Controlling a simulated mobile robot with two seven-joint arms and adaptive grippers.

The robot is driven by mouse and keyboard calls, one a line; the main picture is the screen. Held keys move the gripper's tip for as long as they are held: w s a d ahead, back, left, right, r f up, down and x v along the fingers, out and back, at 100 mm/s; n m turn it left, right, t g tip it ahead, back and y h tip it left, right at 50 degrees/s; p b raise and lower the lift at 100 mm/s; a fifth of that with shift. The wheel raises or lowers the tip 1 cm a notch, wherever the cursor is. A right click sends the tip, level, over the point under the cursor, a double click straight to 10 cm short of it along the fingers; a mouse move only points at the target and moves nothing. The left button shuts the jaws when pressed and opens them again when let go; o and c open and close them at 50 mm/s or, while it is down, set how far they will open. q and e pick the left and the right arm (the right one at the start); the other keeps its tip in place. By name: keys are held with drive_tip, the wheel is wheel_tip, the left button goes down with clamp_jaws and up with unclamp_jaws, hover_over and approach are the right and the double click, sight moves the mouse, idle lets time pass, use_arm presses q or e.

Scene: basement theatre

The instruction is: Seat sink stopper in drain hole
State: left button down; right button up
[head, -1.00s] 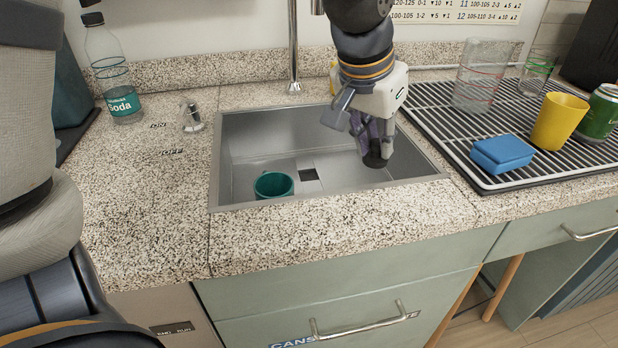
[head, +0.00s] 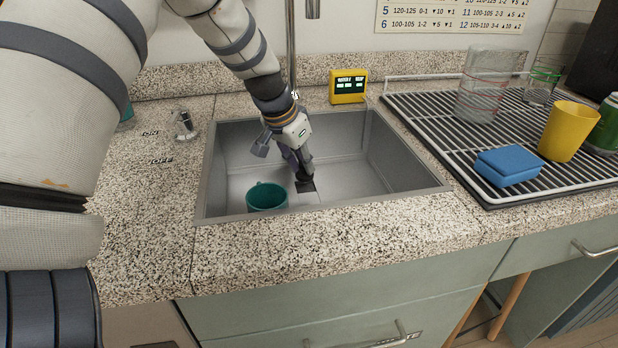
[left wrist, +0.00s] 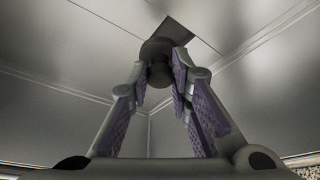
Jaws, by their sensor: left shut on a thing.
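My left gripper (head: 298,163) reaches down into the steel sink (head: 345,175) and is shut on the dark round stopper (left wrist: 158,72). In the left wrist view the stopper sits between the purple-padded fingertips (left wrist: 165,75). The square dark drain hole (head: 306,187) is in the sink floor, just right of the teal mug, and also shows in the left wrist view (left wrist: 172,32) just beyond the stopper. In the head view the fingertips are right at the hole's back edge; I cannot tell whether the stopper touches the floor. My right gripper is not in view.
A teal mug (head: 266,196) stands in the sink close left of the hole. The tap (head: 291,50) rises behind. A yellow timer (head: 348,86) is on the back ledge. The drying rack at right holds a blue sponge (head: 507,167), yellow cup (head: 567,130) and glasses. The sink's right side is clear.

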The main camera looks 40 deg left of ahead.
sight(303, 176)
use_arm(q)
drive_tip(key=shift+w+a+f, duration=0.25)
drive_tip(key=shift+w+f, duration=0.05)
drive_tip(key=shift+f, duration=0.2)
drive_tip(key=shift+w+a+f, duration=0.25)
drive_tip(key=shift+w+f, duration=0.05)
drive_tip(key=shift+f, duration=0.2)
drive_tip(key=f, duration=0.3)
drive_tip(key=shift+w+a+f+b, duration=0.2)
drive_tip(key=shift+w+f+b, duration=0.05)
drive_tip(key=shift+f+b, duration=0.1)
drive_tip(key=shift+r, duration=0.2)
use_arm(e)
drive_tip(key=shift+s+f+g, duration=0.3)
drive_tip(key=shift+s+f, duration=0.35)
use_arm(q)
drive_tip(key=shift+f, duration=0.1)
drive_tip(key=c, duration=1.5)
unclamp_jaws()
drive_tip(key=shift+o, duration=0.2)
